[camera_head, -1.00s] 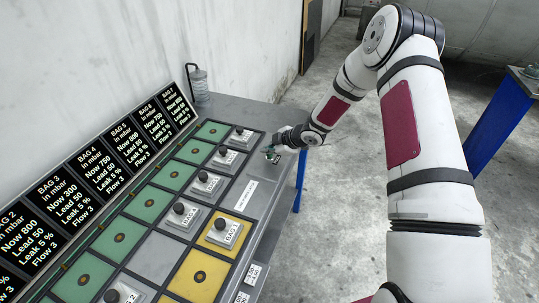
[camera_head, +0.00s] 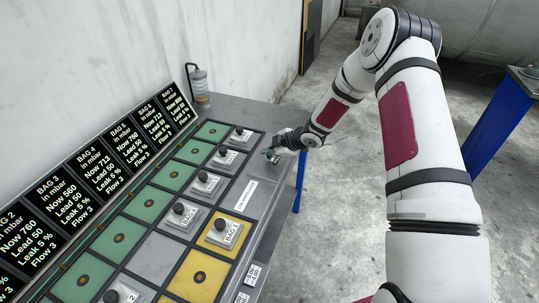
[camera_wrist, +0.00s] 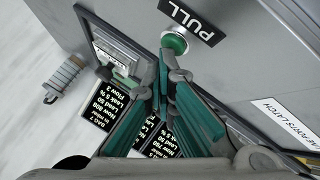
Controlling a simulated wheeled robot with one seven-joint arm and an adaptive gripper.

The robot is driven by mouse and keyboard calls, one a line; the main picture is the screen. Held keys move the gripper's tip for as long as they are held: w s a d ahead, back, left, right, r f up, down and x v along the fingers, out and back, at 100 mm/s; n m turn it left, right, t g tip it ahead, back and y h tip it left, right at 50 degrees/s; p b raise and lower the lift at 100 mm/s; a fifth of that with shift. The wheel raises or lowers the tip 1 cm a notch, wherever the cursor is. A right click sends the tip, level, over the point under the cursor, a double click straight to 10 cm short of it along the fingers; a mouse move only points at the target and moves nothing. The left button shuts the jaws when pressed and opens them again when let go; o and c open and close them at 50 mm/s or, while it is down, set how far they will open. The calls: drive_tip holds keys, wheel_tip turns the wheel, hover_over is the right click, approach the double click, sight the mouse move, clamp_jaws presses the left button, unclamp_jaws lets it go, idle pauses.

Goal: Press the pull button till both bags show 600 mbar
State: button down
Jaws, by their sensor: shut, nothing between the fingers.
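The green pull button (camera_wrist: 174,42) sits beside a black PULL label (camera_wrist: 188,20) on the grey panel in the wrist view. My gripper (camera_wrist: 165,62) is shut and empty, its fingertips at the button's lower edge; whether they press it I cannot tell. In the head view my gripper (camera_head: 271,155) is at the console's right edge and the button is not discernible. The farther readouts are small.
A wall is at left; open floor (camera_head: 340,230) lies right.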

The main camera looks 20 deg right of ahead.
sight(269, 157)
drive_tip(key=shift+r, duration=1)
drive_tip(key=shift+r, duration=2.5)
